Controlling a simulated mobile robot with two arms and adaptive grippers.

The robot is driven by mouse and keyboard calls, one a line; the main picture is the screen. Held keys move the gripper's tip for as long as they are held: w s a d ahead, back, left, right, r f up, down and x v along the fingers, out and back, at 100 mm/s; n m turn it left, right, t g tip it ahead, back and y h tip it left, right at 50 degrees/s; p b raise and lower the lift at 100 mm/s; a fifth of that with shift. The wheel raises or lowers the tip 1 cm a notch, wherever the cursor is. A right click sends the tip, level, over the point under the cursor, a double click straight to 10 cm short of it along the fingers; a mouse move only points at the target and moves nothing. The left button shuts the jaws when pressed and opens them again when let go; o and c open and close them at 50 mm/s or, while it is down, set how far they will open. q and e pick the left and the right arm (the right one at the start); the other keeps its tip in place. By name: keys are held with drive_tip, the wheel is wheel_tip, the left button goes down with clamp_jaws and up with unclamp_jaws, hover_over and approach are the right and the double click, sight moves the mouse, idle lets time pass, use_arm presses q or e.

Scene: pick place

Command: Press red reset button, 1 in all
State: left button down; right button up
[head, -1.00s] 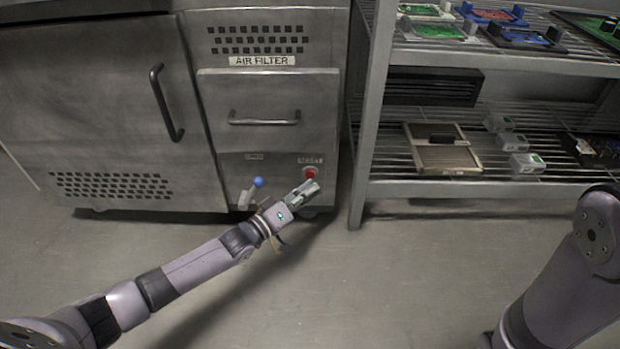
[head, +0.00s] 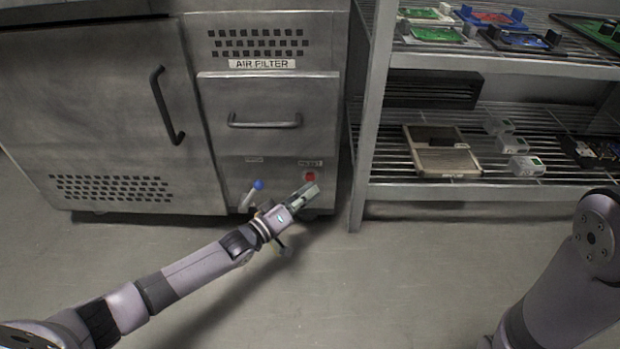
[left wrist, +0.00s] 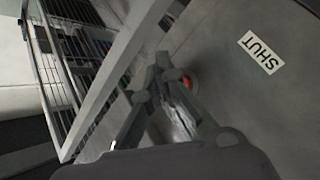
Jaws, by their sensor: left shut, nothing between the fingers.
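The red reset button (head: 310,176) sits on the lower front of the grey metal cabinet (head: 265,150), under a small label. My left gripper (head: 308,190) is shut and empty, its fingertips just below and in front of the button in the head view. In the left wrist view the red button (left wrist: 186,82) shows just beyond the fingertips (left wrist: 163,62), partly hidden by a finger. I cannot tell whether the fingertips touch it. My right gripper is not in view; only part of my right arm shows at the right edge.
A lever with a blue knob (head: 258,184) is left of the button, close to my left wrist. A drawer handle (head: 264,122) is above. A wire shelf rack (head: 364,150) with boards and boxes stands right of the cabinet. The floor in front is clear.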

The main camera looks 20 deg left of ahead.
use_arm(q)
drive_tip(key=shift+w, duration=0.2)
drive_tip(key=shift+w+a, duration=0.1)
drive_tip(key=shift+w, duration=0.15)
drive_tip(key=shift+w+a+b, duration=0.15)
drive_tip(key=shift+w+b, duration=0.25)
drive_tip(key=shift+b, duration=0.05)
idle(0.8)
drive_tip(key=shift+s+d+p, duration=0.25)
drive_tip(key=shift+s+p, duration=0.6)
